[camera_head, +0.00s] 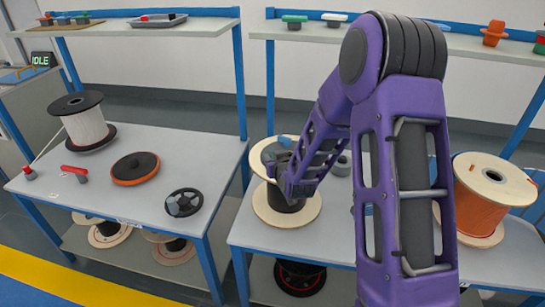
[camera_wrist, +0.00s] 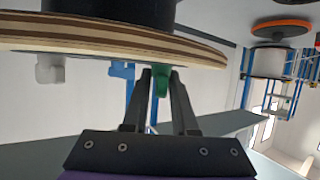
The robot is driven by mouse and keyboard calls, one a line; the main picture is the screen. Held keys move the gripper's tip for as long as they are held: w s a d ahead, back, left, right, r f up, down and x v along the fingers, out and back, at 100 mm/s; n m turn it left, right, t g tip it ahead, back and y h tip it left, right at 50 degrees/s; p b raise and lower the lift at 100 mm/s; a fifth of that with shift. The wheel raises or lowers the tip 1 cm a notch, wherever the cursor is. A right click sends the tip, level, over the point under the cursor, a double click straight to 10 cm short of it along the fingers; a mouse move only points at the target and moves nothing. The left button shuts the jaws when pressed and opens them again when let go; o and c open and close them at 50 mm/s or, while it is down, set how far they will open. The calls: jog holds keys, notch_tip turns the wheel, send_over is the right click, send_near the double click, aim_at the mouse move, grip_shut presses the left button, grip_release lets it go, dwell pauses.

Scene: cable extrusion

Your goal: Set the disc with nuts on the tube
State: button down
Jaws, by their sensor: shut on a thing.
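My gripper (camera_head: 292,183) is at the black-wound spool with wooden flanges (camera_head: 308,212) on the middle table. In the wrist view the fingers (camera_wrist: 162,82) close around a small green piece (camera_wrist: 162,79) at the edge of a striped wooden disc (camera_wrist: 210,56). A white piece (camera_wrist: 48,68) also shows at that disc's edge, and a black core (camera_wrist: 120,10) touches its other face. I cannot tell whether these pieces are the nuts. Dark grey parts (camera_head: 272,153) sit by the spool's upper flange. My arm hides part of this area, and I cannot identify the tube with certainty.
The left table holds a white cable spool (camera_head: 86,126), an orange-rimmed black disc (camera_head: 135,168) and a black wheel (camera_head: 184,202). An orange cable spool (camera_head: 480,207) stands at right. Shelves (camera_head: 150,28) with small parts run above; more spools (camera_head: 105,232) lie below.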

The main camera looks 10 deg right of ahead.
jog(key=c, duration=1)
grip_release()
jog(key=shift+p+v, duration=0.4)
jog(key=shift+v, duration=5.1)
